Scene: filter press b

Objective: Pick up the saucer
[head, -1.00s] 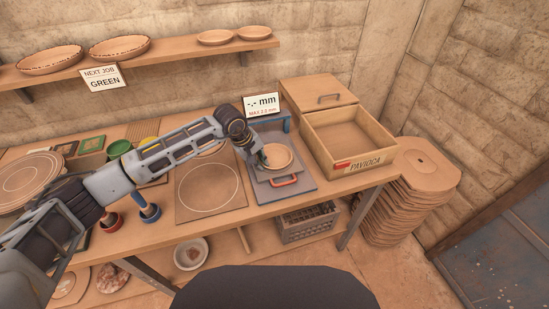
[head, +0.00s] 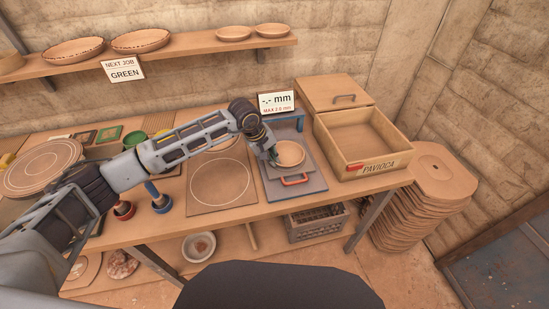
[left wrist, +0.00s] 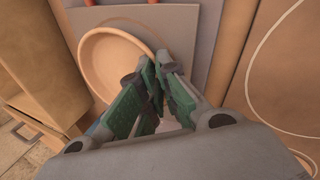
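The saucer (head: 290,153) is a small, round, light terracotta dish at the measuring stand (head: 311,184), a grey plate with a red handle. It also shows in the left wrist view (left wrist: 112,62), left of my fingers. My left gripper (head: 273,157) reaches down at the saucer's left edge in the head view. In the left wrist view its green-padded fingers (left wrist: 150,75) come together at the saucer's rim and look shut on it, hiding that part of the rim. I cannot tell if the saucer is clear of the stand. My right gripper is not in view.
A wooden box marked PAVIOCA (head: 365,168) stands right of the stand. A display sign (head: 276,103) stands behind it. A square board with a circle (head: 220,190) lies to the left. Stacked boards (head: 430,190) stand on the floor at right. A shelf (head: 200,53) hangs above.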

